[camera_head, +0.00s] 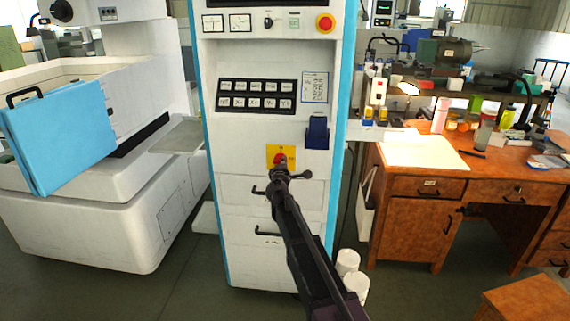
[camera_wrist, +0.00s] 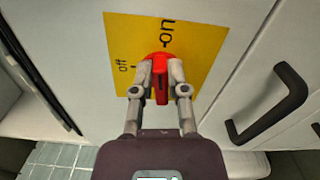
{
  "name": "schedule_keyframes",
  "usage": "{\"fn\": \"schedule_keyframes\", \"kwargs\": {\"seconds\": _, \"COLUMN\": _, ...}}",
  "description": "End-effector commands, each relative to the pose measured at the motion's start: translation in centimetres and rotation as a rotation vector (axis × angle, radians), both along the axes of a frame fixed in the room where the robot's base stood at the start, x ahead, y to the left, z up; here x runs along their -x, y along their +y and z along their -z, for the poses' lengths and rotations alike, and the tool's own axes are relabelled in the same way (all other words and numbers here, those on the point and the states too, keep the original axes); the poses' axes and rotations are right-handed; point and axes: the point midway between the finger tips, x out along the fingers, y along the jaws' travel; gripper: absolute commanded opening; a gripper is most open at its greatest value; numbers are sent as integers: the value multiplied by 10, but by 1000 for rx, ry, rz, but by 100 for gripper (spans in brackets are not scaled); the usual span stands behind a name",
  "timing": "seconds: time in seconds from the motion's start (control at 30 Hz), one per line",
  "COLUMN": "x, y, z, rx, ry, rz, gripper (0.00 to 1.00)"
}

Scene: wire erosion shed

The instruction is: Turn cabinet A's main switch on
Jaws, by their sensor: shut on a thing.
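The main switch is a red rotary knob (camera_wrist: 160,88) on a yellow plate (camera_wrist: 200,60) on the front of the white and blue cabinet. In the wrist view, "on" is printed above the knob and "off" to its left. The knob's grip bar runs roughly up and down in that view, its top end toward the "on" mark. My gripper (camera_wrist: 160,70) is shut on the knob, one finger on each side. In the head view the yellow plate (camera_head: 272,151) and red knob (camera_head: 280,158) show just beyond my gripper (camera_head: 280,168), which partly hides them.
Black drawer handles (camera_head: 268,232) stick out below the switch; one handle (camera_wrist: 272,105) is close right of my gripper in the wrist view. A red button (camera_head: 325,23) is higher up. A blue folder (camera_head: 60,135) is left, a wooden desk (camera_head: 420,185) right.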

Motion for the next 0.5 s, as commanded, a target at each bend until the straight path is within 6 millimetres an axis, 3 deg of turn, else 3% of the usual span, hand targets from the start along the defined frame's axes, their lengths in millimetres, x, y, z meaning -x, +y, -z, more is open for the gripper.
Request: {"fn": "schedule_keyframes", "kwargs": {"seconds": 0.5, "x": -2, "y": 0, "z": 3, "rx": -186, "ry": -6, "rz": 0, "gripper": 0}}
